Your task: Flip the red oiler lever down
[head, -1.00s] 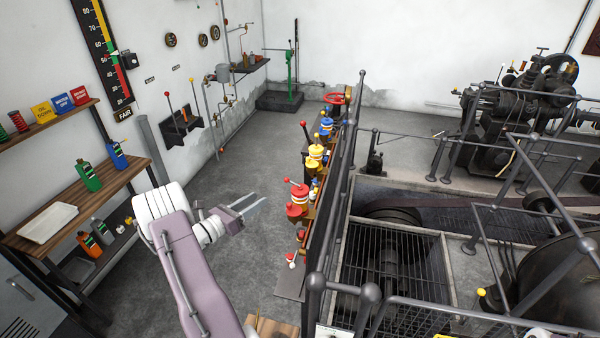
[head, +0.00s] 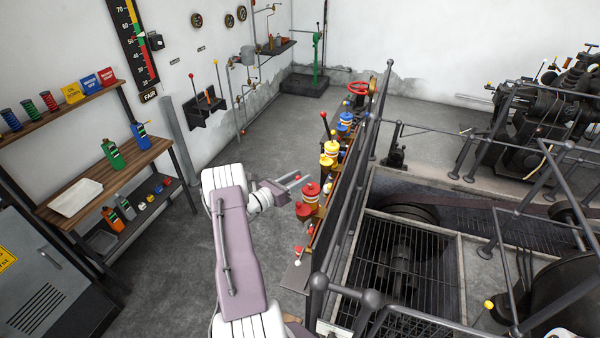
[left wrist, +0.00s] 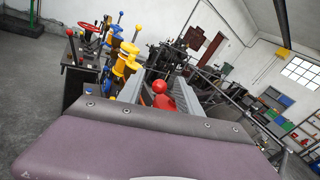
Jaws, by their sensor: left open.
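The red oiler (head: 311,191) stands at the near end of a row of coloured oilers along the railing. My left gripper (head: 297,182) is open, its fingers pointing at the red oiler from the left. In the left wrist view, the red ball of the oiler lever (left wrist: 160,87) and the red oiler body (left wrist: 166,103) appear between the two fingers. I cannot tell whether a finger touches the lever, and the fingers partly hide it in the head view. My right gripper is not in view.
Yellow (head: 329,152) and blue (head: 345,120) oilers stand farther along the row. A dark railing (head: 345,195) runs just right of them, with a grated pit (head: 400,250) beyond. A wooden shelf (head: 105,180) with bottles is at left. The floor between is clear.

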